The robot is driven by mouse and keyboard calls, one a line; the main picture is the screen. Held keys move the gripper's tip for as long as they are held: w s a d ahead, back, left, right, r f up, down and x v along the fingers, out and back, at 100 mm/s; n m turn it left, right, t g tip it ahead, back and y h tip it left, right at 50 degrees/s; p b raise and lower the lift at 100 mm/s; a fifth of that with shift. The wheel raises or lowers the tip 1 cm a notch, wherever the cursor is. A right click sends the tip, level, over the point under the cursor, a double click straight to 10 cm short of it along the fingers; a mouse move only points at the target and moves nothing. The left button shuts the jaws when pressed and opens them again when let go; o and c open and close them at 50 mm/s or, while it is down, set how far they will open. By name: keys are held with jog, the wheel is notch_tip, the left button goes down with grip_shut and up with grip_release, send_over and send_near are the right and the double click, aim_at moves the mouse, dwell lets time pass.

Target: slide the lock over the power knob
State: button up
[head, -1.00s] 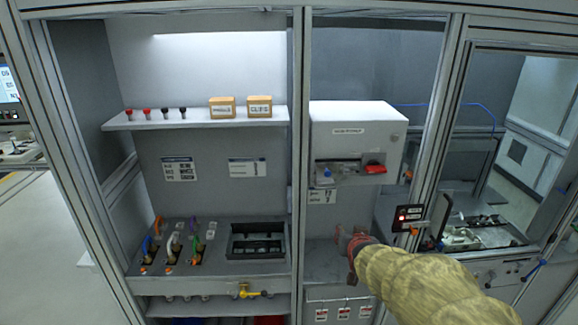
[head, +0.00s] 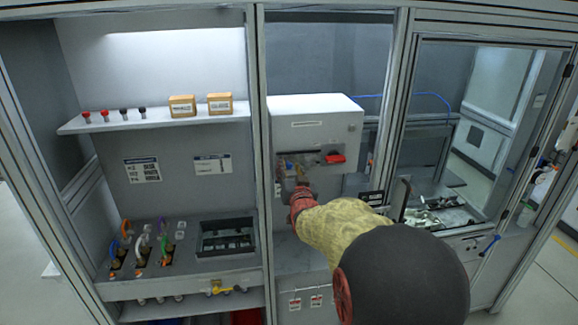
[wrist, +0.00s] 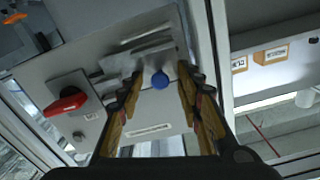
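The power knob (head: 334,158) is a red handle on the front of the white box (head: 330,118). In the wrist view the red power knob (wrist: 66,101) sits on a square grey plate at left. The lock appears to be the grey metal slide with a round blue grip (wrist: 160,80), beside the knob and apart from it. My gripper (wrist: 161,78) is open, its fingers on either side of the blue grip with a gap showing on both sides. In the head view my gripper (head: 292,168) is in front of the box and hides the lock.
A shelf (head: 150,121) with two small cartons (head: 183,106) is left of the box, beyond a frame post (head: 260,150). Another post (head: 392,110) stands at right. Below the box is a grey counter (head: 292,255); a black tray (head: 227,237) lies farther left.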

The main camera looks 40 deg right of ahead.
jog(key=shift+w+d, duration=0.35)
jog(key=shift+w, duration=0.2)
jog(key=c, duration=0.3)
grip_shut()
dwell(0.4)
